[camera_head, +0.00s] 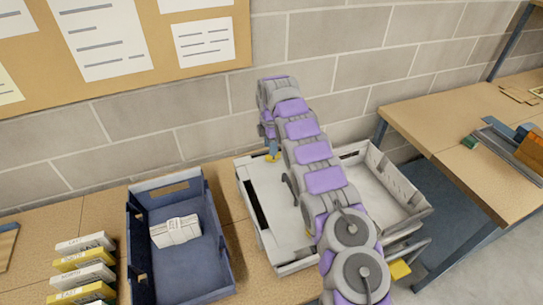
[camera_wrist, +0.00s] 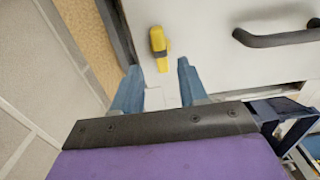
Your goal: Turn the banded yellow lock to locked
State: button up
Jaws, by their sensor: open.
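The yellow lock (camera_wrist: 157,39) is a small lever with a dark band near its lower end, set on a pale panel (camera_wrist: 205,40) in the wrist view. It lies nearly upright in that picture, just beyond my fingertips. My gripper (camera_wrist: 158,68) is open, with its two blue fingers on either side below the lock and nothing held between them. In the head view my gripper (camera_head: 271,148) is at the far left part of the pale grey case (camera_head: 246,196), by a small yellow piece (camera_head: 273,157). My arm hides much of the case.
A dark handle (camera_wrist: 278,37) stands to the right of the lock. A blue bin (camera_head: 140,235) holding a white package (camera_head: 175,231) is left of the case. Stacked yellow and white boxes (camera_head: 82,262) are further left. A block wall (camera_head: 300,50) rises behind.

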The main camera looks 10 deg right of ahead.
aim_at(268, 164)
jog(key=f, duration=0.3)
jog(key=shift+d+f, duration=0.65)
jog(key=shift+d, duration=0.1)
jog(key=shift+a, duration=0.55)
jog(key=c, duration=0.3)
jog(key=shift+c, duration=0.7)
jog(key=shift+d, duration=0.35)
grip_shut()
jog(key=shift+a, duration=0.1)
